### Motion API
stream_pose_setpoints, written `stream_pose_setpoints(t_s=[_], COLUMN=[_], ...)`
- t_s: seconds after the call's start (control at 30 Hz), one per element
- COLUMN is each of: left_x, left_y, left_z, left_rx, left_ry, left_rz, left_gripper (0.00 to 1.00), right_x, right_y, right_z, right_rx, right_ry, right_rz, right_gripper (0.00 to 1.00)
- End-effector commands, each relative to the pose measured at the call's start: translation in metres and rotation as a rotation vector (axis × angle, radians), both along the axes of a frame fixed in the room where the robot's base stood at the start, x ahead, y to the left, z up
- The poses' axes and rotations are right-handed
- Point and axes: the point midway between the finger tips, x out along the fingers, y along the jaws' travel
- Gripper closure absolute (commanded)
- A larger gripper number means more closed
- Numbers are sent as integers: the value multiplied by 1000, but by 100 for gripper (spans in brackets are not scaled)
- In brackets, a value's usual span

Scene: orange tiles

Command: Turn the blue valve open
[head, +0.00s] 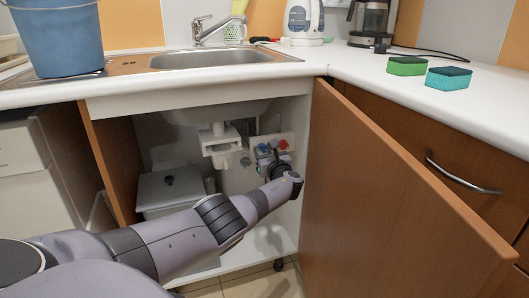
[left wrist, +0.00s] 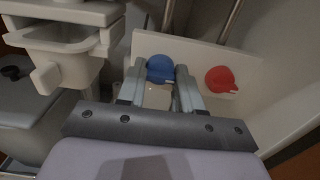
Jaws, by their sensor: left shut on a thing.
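The blue valve (left wrist: 160,69) is a round knob on a pale plate under the sink. It also shows small in the head view (head: 262,148). My left gripper (head: 272,155) reaches into the open cabinet. In the left wrist view its two fingers (left wrist: 160,78) lie on either side of the blue valve and are shut on it. The valve's lower part is partly hidden between the fingers. A red valve (left wrist: 221,79) sits to the right on the same plate, apart from the fingers. It also shows in the head view (head: 283,144). My right gripper is not in view.
The white drain trap (head: 221,143) hangs left of the valves. A grey lidded bin (head: 171,187) stands at the cabinet's left. The open wooden door (head: 390,200) bounds the right side. A blue bucket (head: 58,40) and two sponges (head: 407,66) rest on the counter above.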

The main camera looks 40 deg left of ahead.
Motion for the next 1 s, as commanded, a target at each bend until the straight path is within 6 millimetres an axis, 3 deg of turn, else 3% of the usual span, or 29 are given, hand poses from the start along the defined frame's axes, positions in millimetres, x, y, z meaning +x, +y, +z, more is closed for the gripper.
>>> stream_pose_setpoints(t_s=[0.47,0.5,0.53,1.0], left_x=[0,0,0,-3], left_y=[-2,-2,-2,-6], left_z=[-3,-3,-3,2], left_rx=[4,4,3,4], left_ry=[16,16,15,12], left_rz=[-1,-1,-1,-1], left_gripper=[96,52,43,40], right_x=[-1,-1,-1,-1], right_y=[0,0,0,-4], right_z=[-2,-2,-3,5], right_rx=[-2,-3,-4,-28], right_ry=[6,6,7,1], right_rz=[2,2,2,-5], right_gripper=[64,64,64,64])
